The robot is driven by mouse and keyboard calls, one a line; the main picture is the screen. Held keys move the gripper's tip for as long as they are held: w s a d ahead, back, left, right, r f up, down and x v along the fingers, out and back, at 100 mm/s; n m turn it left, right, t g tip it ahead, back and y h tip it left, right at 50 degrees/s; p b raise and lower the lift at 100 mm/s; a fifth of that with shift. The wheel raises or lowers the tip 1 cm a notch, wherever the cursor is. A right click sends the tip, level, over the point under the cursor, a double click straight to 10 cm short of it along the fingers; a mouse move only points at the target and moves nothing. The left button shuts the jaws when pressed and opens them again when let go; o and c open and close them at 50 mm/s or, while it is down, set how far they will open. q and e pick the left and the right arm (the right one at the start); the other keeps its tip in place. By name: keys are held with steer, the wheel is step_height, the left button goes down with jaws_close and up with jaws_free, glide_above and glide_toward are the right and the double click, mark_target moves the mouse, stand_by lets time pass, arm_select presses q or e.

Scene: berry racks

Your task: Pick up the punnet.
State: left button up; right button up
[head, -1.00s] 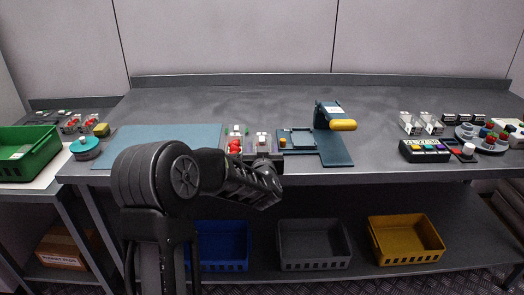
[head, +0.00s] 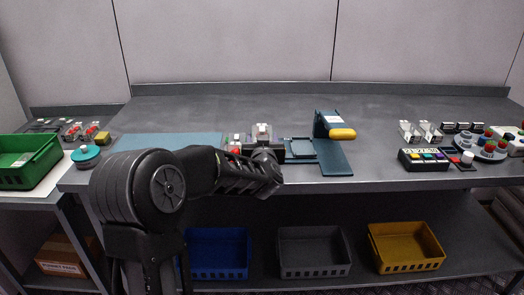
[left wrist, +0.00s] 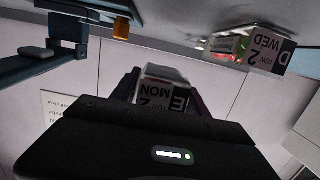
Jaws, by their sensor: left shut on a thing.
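My left gripper (head: 264,151) is shut on a small clear punnet (head: 263,131) with a white label. In the left wrist view, the held punnet (left wrist: 163,92) sits between the two dark fingers, and its label reads MON, 2 and E. The punnet appears raised just above the table. A second punnet (head: 234,144) with red contents stands on the table just left of it. In the left wrist view, that other punnet (left wrist: 252,48) carries a label reading WED, 2 and D. My right gripper is not in view.
A teal stand with a yellow handle (head: 342,134) is right of the gripper, on the grey table (head: 240,104). A blue mat (head: 180,141) lies left. More punnets (head: 409,131) and a button box (head: 424,160) are at the right. The table's back is clear.

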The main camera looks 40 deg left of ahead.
mark_target(262, 129)
arm_select(q)
step_height(262, 129, up, 4)
steer(key=shift+f, duration=0.2)
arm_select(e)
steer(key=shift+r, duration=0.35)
arm_select(q)
steer(key=shift+f, duration=0.1)
